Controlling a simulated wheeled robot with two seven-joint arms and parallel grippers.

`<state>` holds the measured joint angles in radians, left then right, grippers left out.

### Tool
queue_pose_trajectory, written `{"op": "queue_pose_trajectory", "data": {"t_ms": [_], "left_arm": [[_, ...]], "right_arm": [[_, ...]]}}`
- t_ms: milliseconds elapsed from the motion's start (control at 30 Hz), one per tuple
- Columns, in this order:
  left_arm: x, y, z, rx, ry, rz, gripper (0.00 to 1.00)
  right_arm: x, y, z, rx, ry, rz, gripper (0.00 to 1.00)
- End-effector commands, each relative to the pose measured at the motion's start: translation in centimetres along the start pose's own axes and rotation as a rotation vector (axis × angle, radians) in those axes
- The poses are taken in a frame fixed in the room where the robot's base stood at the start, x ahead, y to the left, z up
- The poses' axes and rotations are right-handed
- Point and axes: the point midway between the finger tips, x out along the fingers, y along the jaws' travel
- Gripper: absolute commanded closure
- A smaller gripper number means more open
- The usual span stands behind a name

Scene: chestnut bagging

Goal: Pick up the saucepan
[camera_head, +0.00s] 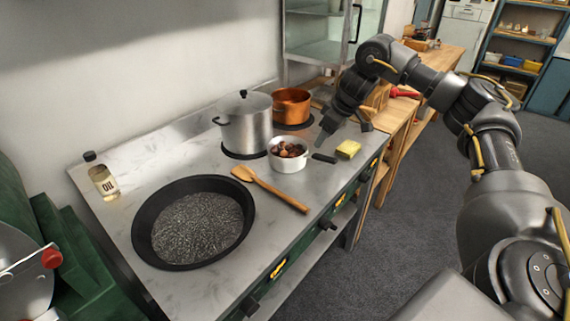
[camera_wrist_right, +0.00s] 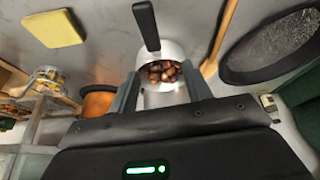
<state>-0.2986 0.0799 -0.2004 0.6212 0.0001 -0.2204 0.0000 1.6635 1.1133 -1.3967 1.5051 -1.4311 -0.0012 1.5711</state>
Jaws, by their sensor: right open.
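The saucepan (camera_head: 288,166) is a small pale metal pan with brown chestnuts in it and a black handle (camera_head: 324,158). It stands upright on the steel counter, with the handle pointing right in the head view. My right gripper (camera_head: 343,133) is open and empty, above the counter behind and to the right of the pan, apart from the handle. In the right wrist view the saucepan (camera_wrist_right: 174,50) shows beyond and between the open fingers (camera_wrist_right: 162,92), its handle pointing up the picture. My left gripper is not in view.
A steel pot (camera_head: 246,128) and a copper pot (camera_head: 291,105) stand behind the saucepan. A yellow sponge (camera_head: 348,149) lies beside its handle. A wooden spoon (camera_head: 272,190), a wide black pan (camera_head: 149,236) and an oil bottle (camera_head: 104,182) are to the left.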

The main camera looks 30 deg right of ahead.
Motion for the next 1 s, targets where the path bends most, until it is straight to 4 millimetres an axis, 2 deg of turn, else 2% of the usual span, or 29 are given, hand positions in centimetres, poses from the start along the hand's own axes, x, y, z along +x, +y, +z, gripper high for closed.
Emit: {"op": "queue_pose_trajectory", "data": {"t_ms": [33, 67, 333, 533, 700, 800, 1000], "left_arm": [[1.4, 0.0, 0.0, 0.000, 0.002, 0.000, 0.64], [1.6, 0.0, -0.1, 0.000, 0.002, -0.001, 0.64], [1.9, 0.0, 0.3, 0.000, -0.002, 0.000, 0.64], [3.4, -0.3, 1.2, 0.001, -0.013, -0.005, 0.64], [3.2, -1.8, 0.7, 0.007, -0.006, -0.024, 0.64], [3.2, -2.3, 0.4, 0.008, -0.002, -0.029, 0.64], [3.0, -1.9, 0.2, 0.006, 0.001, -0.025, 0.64]], "right_arm": [[0.6, 0.4, 0.8, 0.022, -0.001, 0.000, 0.51], [0.6, 0.6, 1.2, 0.033, -0.004, -0.001, 0.51], [0.1, 1.4, 2.5, 0.073, -0.009, 0.001, 0.51], [3.3, 1.3, 2.8, 0.073, -0.011, 0.000, 0.51], [5.0, 1.3, 2.6, 0.070, -0.010, 0.000, 0.51], [5.5, 1.3, 2.5, 0.069, -0.008, 0.001, 0.51], [6.2, 1.2, 2.5, 0.066, -0.010, 0.000, 0.51]]}}
